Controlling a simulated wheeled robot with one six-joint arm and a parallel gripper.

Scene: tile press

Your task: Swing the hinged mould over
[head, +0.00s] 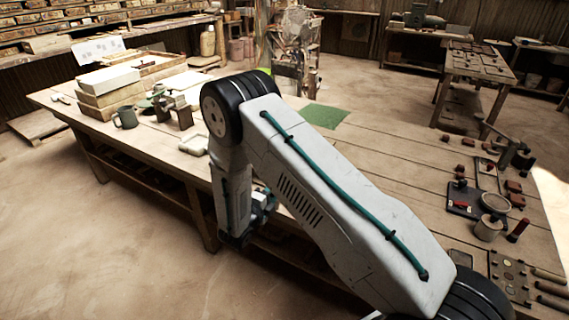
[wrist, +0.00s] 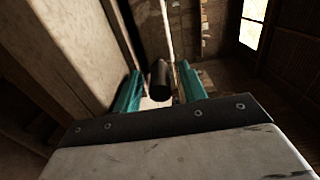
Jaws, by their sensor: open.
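My gripper (wrist: 160,70) is open in the wrist view, with its two teal fingers apart. A dark, round-ended rod or handle (wrist: 159,82) shows between the fingers; I cannot tell whether they touch it or whether it belongs to the mould. In the head view my arm folds down at the front edge of the long wooden table, and the gripper end is low beside that edge, largely hidden by the arm. The hinged mould is not clearly identifiable in either view; my arm covers part of the table.
On the wooden table (head: 400,155), a green mat (head: 324,116) lies behind my arm. A dark plate (head: 463,197) and small tools lie at the right. The middle-right tabletop is mostly clear.

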